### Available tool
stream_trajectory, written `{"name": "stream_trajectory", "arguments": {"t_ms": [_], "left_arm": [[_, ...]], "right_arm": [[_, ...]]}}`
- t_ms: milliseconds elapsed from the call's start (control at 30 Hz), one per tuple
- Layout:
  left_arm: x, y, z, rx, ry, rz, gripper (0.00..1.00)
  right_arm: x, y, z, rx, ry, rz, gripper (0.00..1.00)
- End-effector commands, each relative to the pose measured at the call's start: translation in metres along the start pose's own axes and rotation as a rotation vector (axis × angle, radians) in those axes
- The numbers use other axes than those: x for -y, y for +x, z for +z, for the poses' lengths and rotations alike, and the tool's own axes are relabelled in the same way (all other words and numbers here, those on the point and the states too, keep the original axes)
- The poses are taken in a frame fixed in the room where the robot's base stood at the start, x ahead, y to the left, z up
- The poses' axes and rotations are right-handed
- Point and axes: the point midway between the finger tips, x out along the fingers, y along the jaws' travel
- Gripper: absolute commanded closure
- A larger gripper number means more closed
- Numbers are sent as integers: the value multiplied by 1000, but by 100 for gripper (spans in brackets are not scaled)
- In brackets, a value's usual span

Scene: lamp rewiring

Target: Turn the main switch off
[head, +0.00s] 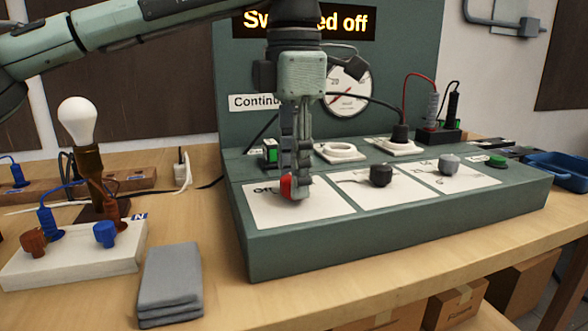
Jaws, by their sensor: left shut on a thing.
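The main switch is a red knob (288,187) on the left white plate of the green test panel (400,215), with a partly covered "off" label to its left. My left gripper (296,185) comes down from above and is shut on the red knob, hiding part of it. A display (262,22) at the top of the panel reads "Sw… ed off", its middle hidden by my arm. My right gripper is not in the head view.
Black (381,175) and grey (449,164) knobs sit to the right on the panel. A bulb (77,121) on a wired board, a folded grey cloth (170,284) and a power strip stand left. A blue tray (560,171) lies far right.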

Motion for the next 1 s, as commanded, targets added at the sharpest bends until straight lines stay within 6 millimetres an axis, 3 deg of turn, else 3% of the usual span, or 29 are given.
{"name": "stream_trajectory", "arguments": {"t_ms": [600, 1000], "left_arm": [[0, 1, 0, -2, -554, -1, 97], [0, 1, 0, -2, -747, -1, 97]], "right_arm": [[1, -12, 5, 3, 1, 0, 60], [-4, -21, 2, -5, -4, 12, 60]]}}
